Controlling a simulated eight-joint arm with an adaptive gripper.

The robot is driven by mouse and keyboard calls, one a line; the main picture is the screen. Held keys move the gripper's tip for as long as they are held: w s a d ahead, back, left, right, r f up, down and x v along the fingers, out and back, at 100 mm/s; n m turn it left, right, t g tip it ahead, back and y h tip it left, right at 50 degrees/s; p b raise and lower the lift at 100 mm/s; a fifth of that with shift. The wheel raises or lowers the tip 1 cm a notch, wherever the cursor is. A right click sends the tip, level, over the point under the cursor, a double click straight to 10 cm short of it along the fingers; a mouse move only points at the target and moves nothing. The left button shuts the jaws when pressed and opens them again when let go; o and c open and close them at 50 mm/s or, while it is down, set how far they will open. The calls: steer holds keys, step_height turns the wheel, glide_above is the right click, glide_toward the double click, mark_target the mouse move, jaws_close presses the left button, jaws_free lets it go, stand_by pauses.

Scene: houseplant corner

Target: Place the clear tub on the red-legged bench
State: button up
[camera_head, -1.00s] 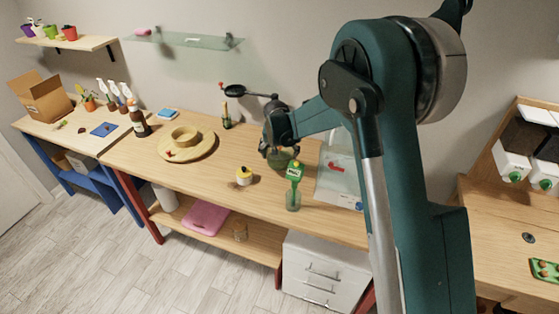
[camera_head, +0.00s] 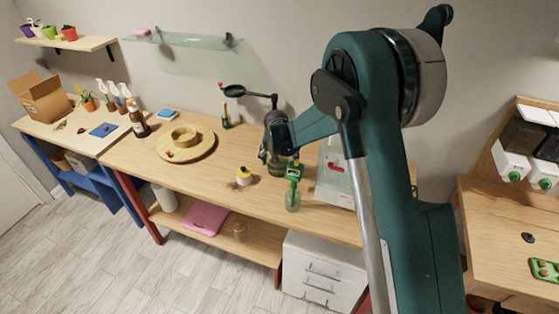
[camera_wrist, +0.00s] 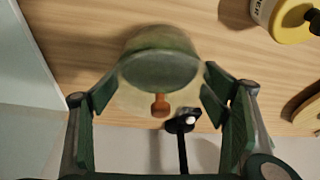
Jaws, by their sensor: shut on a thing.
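The red-legged bench (camera_head: 228,160) is the long wooden-topped one in the middle of the head view, with a lower shelf. My gripper (camera_wrist: 158,85) is shut on the clear tub (camera_wrist: 160,68), a round, greenish see-through thing between its two green fingers. The wrist view shows the bench's wood behind the tub. In the head view my gripper (camera_head: 276,162) is over the back middle of this bench, and it mostly hides the tub. I cannot tell whether the tub touches the bench top.
A round wooden tray (camera_head: 204,151) lies to the left. A white framed panel (camera_head: 332,190) is at the right.

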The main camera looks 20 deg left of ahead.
steer(key=o, duration=1.3)
steer(key=shift+f, duration=0.1)
steer(key=shift+o, duration=0.2)
steer(key=shift+v, duration=6.15)
